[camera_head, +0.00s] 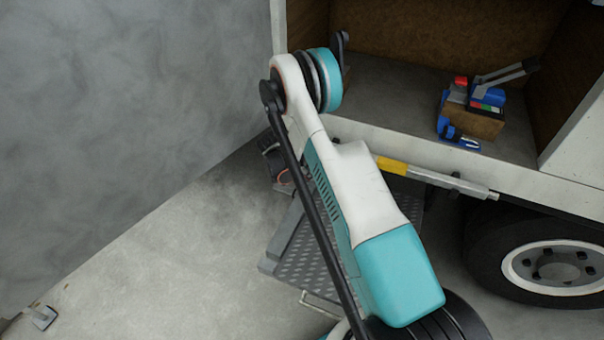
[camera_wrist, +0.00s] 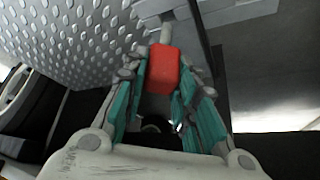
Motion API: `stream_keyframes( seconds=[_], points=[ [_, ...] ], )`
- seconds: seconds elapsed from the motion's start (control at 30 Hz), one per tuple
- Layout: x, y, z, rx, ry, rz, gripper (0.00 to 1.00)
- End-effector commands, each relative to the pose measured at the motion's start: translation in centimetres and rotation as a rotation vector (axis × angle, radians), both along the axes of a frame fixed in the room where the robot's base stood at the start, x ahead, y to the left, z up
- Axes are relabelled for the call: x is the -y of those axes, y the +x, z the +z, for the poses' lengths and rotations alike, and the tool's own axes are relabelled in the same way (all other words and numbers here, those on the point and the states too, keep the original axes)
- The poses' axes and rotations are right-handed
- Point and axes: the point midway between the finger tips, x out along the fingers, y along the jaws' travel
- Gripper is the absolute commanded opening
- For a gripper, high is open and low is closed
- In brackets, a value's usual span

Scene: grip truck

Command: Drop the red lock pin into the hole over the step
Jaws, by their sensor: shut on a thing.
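The red lock pin (camera_wrist: 164,70) sits between the two fingers of my gripper (camera_wrist: 165,82) in the wrist view. My gripper is shut on its red body. A pale grey shaft or post (camera_wrist: 166,33) shows just beyond the red part; I cannot tell whether it belongs to the pin. The step (camera_head: 325,255) is a grey tread-plate platform below the truck bed in the head view, partly hidden by my arm. A tread-plate surface also fills the upper left of the wrist view (camera_wrist: 70,40). The hole is not clearly visible. The head view hides the pin and most of my gripper.
The truck bed (camera_head: 395,95) is open above the step and holds a wooden block (camera_head: 470,122) with blue and red tools. A yellow and grey bar (camera_head: 430,176) runs under the bed edge. A wheel (camera_head: 550,265) stands at right. A grey wall (camera_head: 110,120) is at left.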

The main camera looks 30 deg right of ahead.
Motion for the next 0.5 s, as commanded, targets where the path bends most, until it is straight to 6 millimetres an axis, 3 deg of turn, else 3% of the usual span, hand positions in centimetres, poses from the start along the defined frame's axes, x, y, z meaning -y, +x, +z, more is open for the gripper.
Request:
stream_keyframes(
  seconds=[0.5],
  points=[
    [0.0, 0.0, -3.3, 0.000, 0.000, 0.001, 0.00]
  ],
)
